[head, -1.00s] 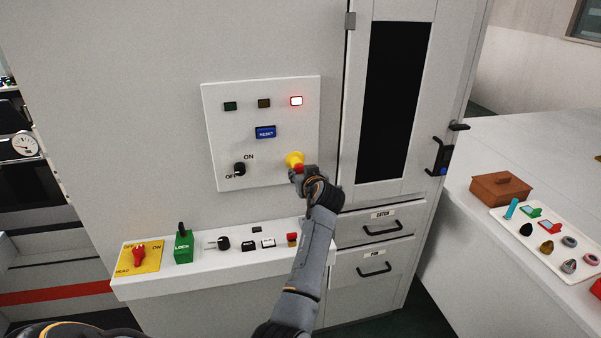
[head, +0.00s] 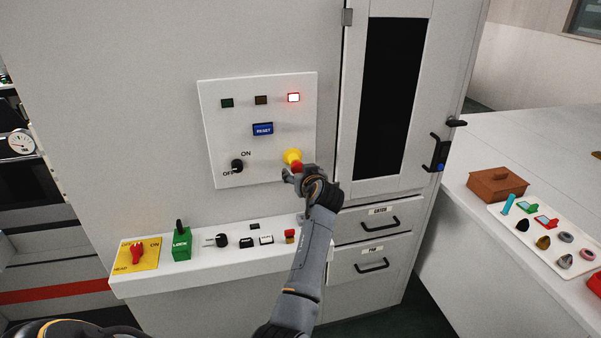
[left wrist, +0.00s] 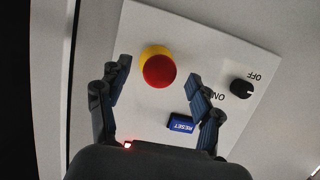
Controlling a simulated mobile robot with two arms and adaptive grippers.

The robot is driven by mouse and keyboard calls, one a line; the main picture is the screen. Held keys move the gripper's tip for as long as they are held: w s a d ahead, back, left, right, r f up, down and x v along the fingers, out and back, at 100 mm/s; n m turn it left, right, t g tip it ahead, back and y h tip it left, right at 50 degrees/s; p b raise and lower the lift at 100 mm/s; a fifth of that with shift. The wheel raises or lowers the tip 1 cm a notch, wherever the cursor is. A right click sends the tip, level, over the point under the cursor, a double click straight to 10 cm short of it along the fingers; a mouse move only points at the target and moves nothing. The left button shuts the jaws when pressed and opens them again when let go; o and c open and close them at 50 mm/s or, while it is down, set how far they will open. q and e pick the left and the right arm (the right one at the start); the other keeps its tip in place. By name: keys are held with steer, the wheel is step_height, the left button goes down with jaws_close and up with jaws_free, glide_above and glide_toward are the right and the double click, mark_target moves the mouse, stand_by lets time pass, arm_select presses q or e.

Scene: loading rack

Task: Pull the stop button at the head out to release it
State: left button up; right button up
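The stop button is a red mushroom head (head: 296,166) on a yellow collar (head: 292,156) at the lower right of the white control panel (head: 215,115). My left gripper (head: 291,174) is just in front of and below it, partly covering the red head. In the left wrist view, the red head (left wrist: 159,71) lies between the two spread fingers of my left gripper (left wrist: 158,74), with gaps on both sides. The fingers are open and hold nothing. How far they are from the button in depth is hard to tell. My right gripper is not in view.
The panel also has an ON/OFF knob (head: 237,166), a blue RESET button (head: 263,129) and a lit red lamp (head: 293,98). A ledge (head: 210,275) with switches juts out below. A cabinet door handle (head: 440,153) and a table (head: 535,145) are to the right.

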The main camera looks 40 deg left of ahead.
arm_select(q)
step_height(320, 180, up, 10)
stand_by(0.6)
